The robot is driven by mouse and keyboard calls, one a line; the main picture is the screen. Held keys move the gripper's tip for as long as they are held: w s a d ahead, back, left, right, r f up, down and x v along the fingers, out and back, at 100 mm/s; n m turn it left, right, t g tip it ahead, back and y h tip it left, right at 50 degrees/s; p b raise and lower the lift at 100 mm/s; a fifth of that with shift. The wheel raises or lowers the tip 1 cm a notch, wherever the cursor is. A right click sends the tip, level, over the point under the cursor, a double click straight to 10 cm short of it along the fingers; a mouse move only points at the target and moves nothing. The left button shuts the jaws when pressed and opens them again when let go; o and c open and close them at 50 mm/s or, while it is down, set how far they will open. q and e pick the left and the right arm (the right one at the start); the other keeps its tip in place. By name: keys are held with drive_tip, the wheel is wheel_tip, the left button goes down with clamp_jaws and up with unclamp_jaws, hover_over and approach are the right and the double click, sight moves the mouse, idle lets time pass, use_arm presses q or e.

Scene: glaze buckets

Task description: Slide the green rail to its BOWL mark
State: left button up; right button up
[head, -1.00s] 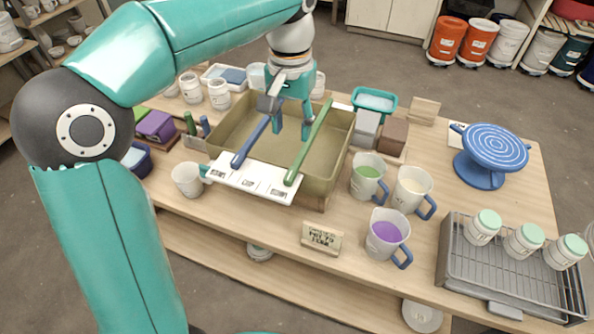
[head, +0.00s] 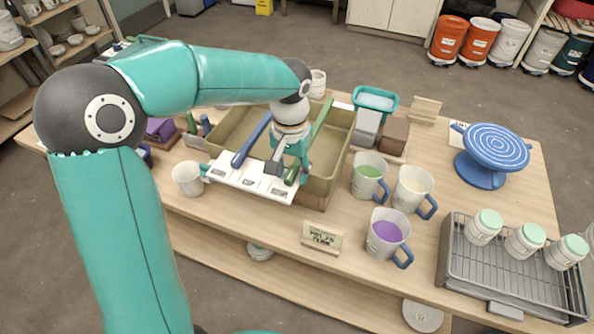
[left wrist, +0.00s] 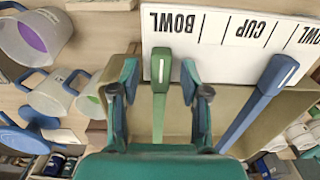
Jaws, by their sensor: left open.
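The green rail (head: 322,118) lies across the tan basin (head: 343,140), front end at the white marked strip (head: 224,179). In the left wrist view the green rail (left wrist: 158,112) stands between the spread fingers of my left gripper (left wrist: 159,82), with gaps on both sides. Its tip is just beside the word BOWL on the strip (left wrist: 215,42), a little left of the word's middle. The blue rail (head: 251,140) lies to its left; it also shows in the left wrist view (left wrist: 257,103). In the head view my left gripper (head: 288,168) partly hides the green rail's front. My right gripper is not seen.
Mugs with green (head: 369,174), cream (head: 412,188) and purple (head: 388,232) contents stand right of the basin. A white mug (head: 188,178) stands left of the strip. A small sign (head: 322,238) stands in front. A blue turntable (head: 490,150) and a wire rack (head: 510,275) are farther right.

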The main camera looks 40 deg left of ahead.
use_arm(q)
drive_tip(key=shift+c, duration=0.2)
clamp_jaws()
drive_tip(key=a, duration=0.2)
drive_tip(key=s+a, duration=0.1)
drive_tip(key=shift+a, duration=0.4)
drive_tip(key=shift+o, duration=0.2)
unclamp_jaws()
drive_tip(key=shift+d, duration=0.1)
drive_tip(key=shift+r, duration=0.15)
